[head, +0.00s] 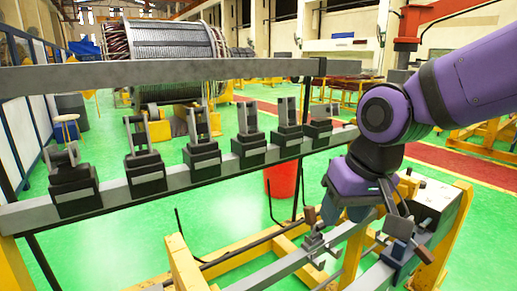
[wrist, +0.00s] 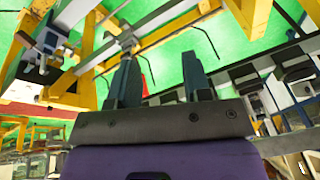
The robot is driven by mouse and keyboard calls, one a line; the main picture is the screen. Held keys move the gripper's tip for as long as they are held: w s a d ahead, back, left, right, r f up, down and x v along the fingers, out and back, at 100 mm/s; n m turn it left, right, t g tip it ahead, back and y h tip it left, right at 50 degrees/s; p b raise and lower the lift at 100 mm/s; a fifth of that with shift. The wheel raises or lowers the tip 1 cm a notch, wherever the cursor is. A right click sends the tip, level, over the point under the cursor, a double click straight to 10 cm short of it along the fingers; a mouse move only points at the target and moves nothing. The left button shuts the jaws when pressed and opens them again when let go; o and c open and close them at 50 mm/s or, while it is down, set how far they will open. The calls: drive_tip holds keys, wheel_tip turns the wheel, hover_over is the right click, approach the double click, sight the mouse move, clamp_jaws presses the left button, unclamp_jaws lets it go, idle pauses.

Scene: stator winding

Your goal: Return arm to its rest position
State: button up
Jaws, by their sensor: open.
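My purple arm (head: 440,95) comes in from the upper right of the head view and bends downward. My gripper (head: 362,206) hangs low over the right end of the yellow frame (head: 450,240), near the grey rails. In the wrist view my gripper (wrist: 160,72) shows two dark fingers spread apart, with nothing between them. The floor and parts of the frame show beyond the fingertips. From the head view I cannot tell whether the fingers touch the small clamps below.
A grey beam (head: 110,193) carries several dark clamp blocks (head: 145,172) left of my arm. An upper grey bar (head: 150,73) crosses above it. A red bin (head: 282,180) stands behind the beam. A large wound stator (head: 165,42) is at the back. Green floor lies open at lower left.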

drive_tip(key=s+d+r+m+t+h, duration=0.1)
drive_tip(key=s+d, duration=0.3)
drive_tip(key=d, duration=0.4)
drive_tip(key=s+d+r+m+t+h, duration=0.1)
drive_tip(key=s+d+r, duration=0.3)
drive_tip(key=d, duration=0.4)
drive_tip(key=shift+s+d+r+m+t, duration=0.2)
drive_tip(key=shift+s+r+m+t, duration=0.05)
drive_tip(key=shift+r+m+t, duration=0.15)
drive_tip(key=shift+a, duration=0.15)
